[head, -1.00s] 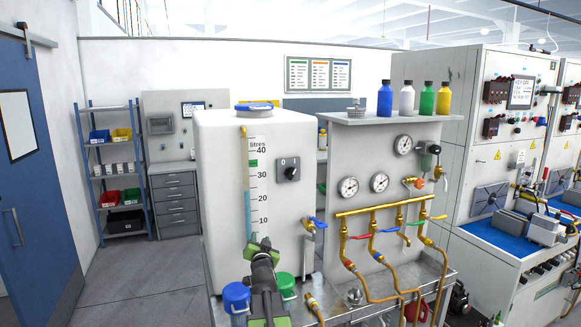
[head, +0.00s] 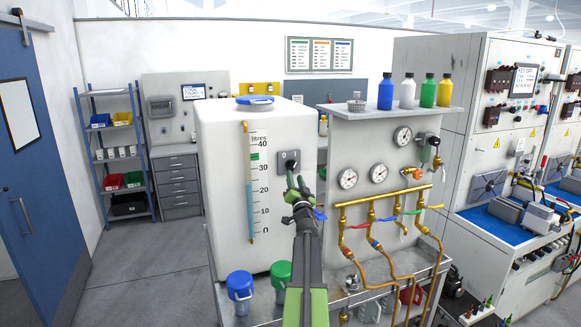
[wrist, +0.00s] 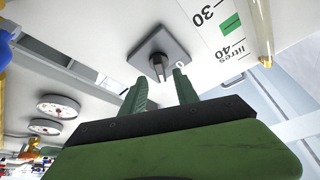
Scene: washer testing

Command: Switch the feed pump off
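The feed pump switch (head: 288,160) is a dark rotary knob on a square grey plate. It sits on the front of the white tank (head: 220,160), right of the litre scale. My gripper (head: 297,182) is just in front of the switch and covers its lower part in the head view. In the wrist view, the knob on its plate (wrist: 158,64) shows just beyond and between the two green fingers of my gripper (wrist: 160,84). The fingers are apart and empty. A "0" mark is beside the knob. I cannot tell the knob's setting for certain.
Right of the switch is a panel with gauges (head: 347,178), brass pipes (head: 385,198) and coloured valve levers. Bottles (head: 407,93) stand on its top shelf. Blue and green lidded tubs (head: 240,285) stand below the tank. The floor at left is clear.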

